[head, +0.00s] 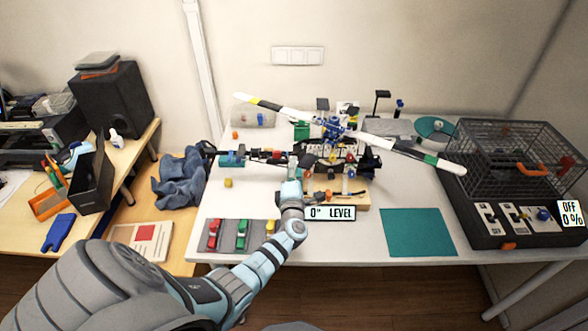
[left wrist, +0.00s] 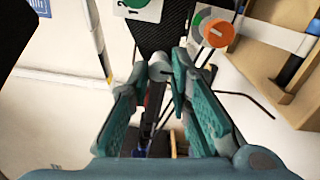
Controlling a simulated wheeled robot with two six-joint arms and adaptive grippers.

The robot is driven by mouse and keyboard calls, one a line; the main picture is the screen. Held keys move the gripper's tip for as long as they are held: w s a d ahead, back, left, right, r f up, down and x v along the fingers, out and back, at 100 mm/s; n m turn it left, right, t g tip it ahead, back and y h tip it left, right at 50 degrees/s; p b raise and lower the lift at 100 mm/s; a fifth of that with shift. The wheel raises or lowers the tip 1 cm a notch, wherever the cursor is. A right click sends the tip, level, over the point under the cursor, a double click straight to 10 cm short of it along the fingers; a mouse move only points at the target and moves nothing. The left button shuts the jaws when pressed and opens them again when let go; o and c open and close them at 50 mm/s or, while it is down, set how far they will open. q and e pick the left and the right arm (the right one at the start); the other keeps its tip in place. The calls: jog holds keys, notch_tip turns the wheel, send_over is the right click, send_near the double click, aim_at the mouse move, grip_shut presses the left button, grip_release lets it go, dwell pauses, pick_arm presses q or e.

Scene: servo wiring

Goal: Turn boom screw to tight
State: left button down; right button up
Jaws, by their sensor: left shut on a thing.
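A wiring rig with a blue hub (head: 333,128) and long white striped arms stands on the white table (head: 355,235). My left gripper (head: 303,160) reaches into the rig's front from below. In the left wrist view its teal fingers (left wrist: 166,80) are shut on a small grey round knob (left wrist: 160,66). I cannot tell which knob is the boom screw. The fingers hide part of the held piece. My right gripper is not in view.
A "0° LEVEL" display (head: 330,213) stands before the rig. A grey tray (head: 238,236) with coloured pieces lies front left. A wire cage (head: 515,155) on a black base stands right. A teal mat (head: 418,232) lies clear. The long rig arms stretch across the table.

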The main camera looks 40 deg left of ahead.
pick_arm(q)
jog(key=c, duration=1.5)
grip_release()
jog(key=shift+d, duration=0.1)
jog(key=shift+o, duration=0.2)
jog(key=v, duration=1.2)
jog(key=shift+w, duration=0.1)
